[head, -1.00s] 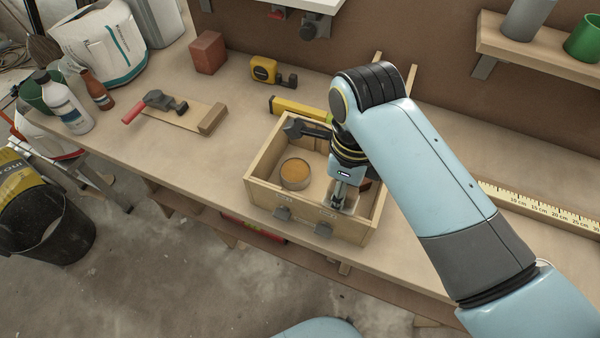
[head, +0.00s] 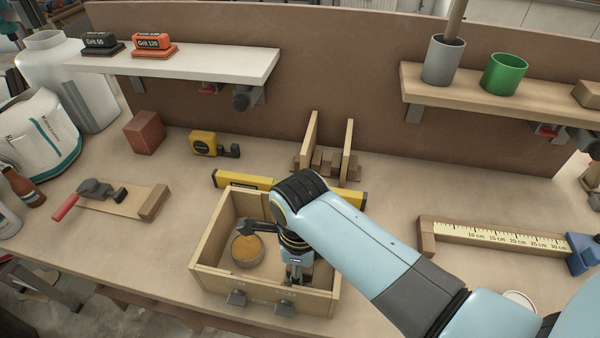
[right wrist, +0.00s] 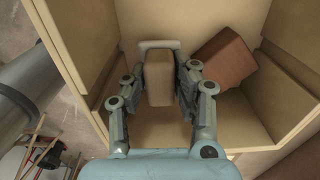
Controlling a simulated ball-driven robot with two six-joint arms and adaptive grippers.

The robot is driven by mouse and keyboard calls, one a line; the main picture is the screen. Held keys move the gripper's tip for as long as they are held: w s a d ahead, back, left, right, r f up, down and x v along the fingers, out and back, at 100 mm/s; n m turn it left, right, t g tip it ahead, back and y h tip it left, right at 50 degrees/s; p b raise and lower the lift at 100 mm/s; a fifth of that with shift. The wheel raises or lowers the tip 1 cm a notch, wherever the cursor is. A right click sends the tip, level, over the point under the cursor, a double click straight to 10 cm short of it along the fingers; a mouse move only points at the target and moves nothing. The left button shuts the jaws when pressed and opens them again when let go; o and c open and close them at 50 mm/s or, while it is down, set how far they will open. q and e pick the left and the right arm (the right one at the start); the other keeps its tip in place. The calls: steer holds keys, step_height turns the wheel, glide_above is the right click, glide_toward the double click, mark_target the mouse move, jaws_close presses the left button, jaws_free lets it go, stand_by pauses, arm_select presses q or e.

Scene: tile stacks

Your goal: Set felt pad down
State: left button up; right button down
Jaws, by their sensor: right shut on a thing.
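My right gripper (head: 297,272) reaches down into the open wooden box (head: 212,228) on the bench. In the right wrist view my right gripper (right wrist: 158,88) is shut on a tan block-like piece (right wrist: 158,78), which may be the felt pad. The piece is inside the box, with a grey loop-shaped edge behind its far end. I cannot tell whether it touches the box floor. In the head view my arm hides it. My left gripper is not in view.
A reddish-brown block (right wrist: 222,58) leans in the box, right of the held piece. The bench right of the box has free room.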

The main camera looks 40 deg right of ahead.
step_height(320, 180, down, 2)
steer(key=shift+d+f, duration=0.15)
steer(key=shift+f, duration=0.2)
steer(key=shift+f, duration=0.1)
steer(key=c, duration=1.3)
jaws_free()
step_height(320, 180, up, 12)
steer(key=shift+r, duration=0.1)
